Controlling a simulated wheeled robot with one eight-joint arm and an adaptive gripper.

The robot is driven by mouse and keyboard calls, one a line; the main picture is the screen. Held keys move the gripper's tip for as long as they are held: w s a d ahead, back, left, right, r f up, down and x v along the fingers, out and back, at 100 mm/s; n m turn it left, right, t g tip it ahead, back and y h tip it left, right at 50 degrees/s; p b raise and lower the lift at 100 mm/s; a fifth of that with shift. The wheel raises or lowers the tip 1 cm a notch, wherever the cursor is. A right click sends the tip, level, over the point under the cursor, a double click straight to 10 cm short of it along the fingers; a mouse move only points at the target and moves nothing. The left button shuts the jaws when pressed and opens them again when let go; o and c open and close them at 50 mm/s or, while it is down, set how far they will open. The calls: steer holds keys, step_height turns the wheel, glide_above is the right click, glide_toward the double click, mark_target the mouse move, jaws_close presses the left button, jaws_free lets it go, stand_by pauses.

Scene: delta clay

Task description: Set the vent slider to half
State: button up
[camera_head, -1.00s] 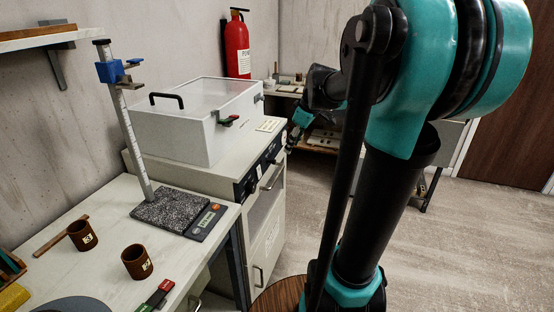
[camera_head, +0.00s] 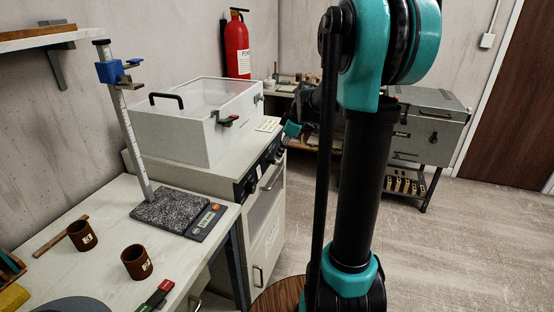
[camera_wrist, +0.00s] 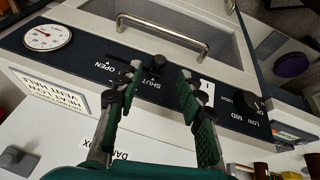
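The vent slider (camera_wrist: 155,64) is a small black knob in a slot on the dark panel (camera_wrist: 85,52) in the wrist view. It sits near the SHUT label, with the OPEN label to its left. My gripper (camera_wrist: 156,82) is open, its two fingers apart on either side of the slider's place in the picture. I cannot tell whether a finger touches the knob or how far off it is. In the head view my gripper (camera_head: 291,131) is at the cabinet's front panel (camera_head: 258,167), partly hidden by my arm; the slider cannot be made out there.
A round gauge (camera_wrist: 47,37), a heat knob (camera_wrist: 258,104) marked LOW, MID and HIGH, and a metal handle (camera_wrist: 163,34) surround the slider. A card (camera_wrist: 50,94) lies below the gauge. A clear-lidded box (camera_head: 195,125) stands on the cabinet. Open floor (camera_head: 460,240) lies to the right.

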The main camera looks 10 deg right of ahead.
mark_target(275, 161)
steer(key=shift+x, duration=2.8)
steer(key=shift+c, duration=0.3)
jaws_close()
